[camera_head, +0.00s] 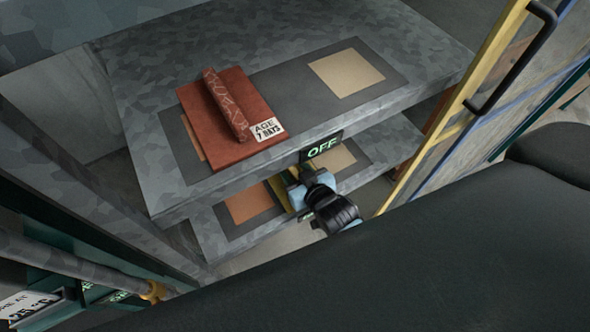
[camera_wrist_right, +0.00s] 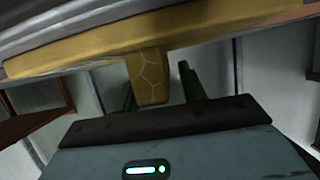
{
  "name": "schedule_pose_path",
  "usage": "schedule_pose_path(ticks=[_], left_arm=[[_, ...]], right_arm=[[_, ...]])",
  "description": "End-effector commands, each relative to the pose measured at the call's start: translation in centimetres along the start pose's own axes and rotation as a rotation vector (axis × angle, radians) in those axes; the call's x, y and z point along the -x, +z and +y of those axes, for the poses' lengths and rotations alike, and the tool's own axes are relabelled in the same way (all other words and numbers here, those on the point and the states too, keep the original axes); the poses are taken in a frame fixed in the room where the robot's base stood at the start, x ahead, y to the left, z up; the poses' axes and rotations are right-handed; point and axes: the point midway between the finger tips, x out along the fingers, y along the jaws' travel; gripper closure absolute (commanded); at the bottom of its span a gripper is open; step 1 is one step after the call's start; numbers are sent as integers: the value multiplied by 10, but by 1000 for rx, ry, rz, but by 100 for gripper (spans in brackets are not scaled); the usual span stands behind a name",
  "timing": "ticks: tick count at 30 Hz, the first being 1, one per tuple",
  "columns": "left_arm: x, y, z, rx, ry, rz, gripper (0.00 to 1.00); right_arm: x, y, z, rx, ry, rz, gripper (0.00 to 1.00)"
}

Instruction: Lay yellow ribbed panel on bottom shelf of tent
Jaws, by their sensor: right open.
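The yellow ribbed panel (camera_head: 282,190) is at the bottom shelf (camera_head: 218,247), between a brown-orange square (camera_head: 249,204) and a tan square (camera_head: 336,160). My right gripper (camera_head: 299,187) reaches in at that shelf's front, below the top shelf's edge, and covers much of the panel. In the right wrist view the panel (camera_wrist_right: 75,53) spans the top. Its patterned rib (camera_wrist_right: 150,78) stands between the two dark fingers of my right gripper (camera_wrist_right: 160,84), which are apart. I cannot tell whether the panel rests flat. My left gripper is not in view.
The grey top shelf (camera_head: 135,120) overhangs the right gripper and carries a red ribbed panel (camera_head: 215,103) and a tan square (camera_head: 346,73). An OFF sign (camera_head: 321,147) hangs on its front edge. A yellow-framed door (camera_head: 455,123) with a black handle stands at right.

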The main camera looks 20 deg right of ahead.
Motion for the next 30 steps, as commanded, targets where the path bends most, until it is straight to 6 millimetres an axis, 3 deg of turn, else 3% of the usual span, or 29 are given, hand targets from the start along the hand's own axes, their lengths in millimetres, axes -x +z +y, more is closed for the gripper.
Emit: schedule_pose_path(ticks=[8,21,30], left_arm=[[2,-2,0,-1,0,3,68],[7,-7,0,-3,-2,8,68],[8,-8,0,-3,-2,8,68]], right_arm=[[12,-2,0,0,0,0,58],[91,-3,0,0,-1,-1,58],[119,-2,0,0,0,0,58]])
